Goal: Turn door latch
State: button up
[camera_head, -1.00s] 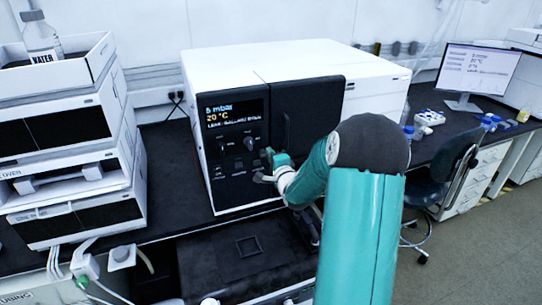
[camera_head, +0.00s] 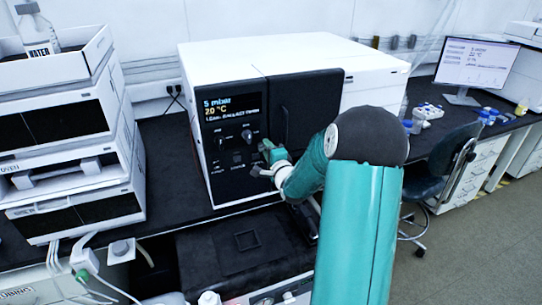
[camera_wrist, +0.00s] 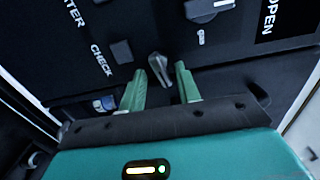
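The white oven-like instrument (camera_head: 220,58) stands on the bench with a black front panel and a dark door (camera_head: 308,92) on its right. In the wrist view, a small grey lever (camera_wrist: 158,69), apparently the latch, sticks out from the black panel. My gripper (camera_wrist: 161,76) is open, with its two green fingers on either side of the lever and visible gaps between. In the head view my gripper (camera_head: 262,159) is at the lower right of the control panel; the lever is not clear there.
A grey knob (camera_wrist: 206,9) and the word OPEN lie beyond the lever in the wrist view. A white instrument stack (camera_head: 75,165) stands left. A black pump-like unit (camera_head: 225,265) sits below the bench front. A chair (camera_head: 440,165) stands right.

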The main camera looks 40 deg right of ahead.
jog(key=v, duration=1.3)
jog(key=shift+s, duration=0.4)
jog(key=shift+f, duration=0.1)
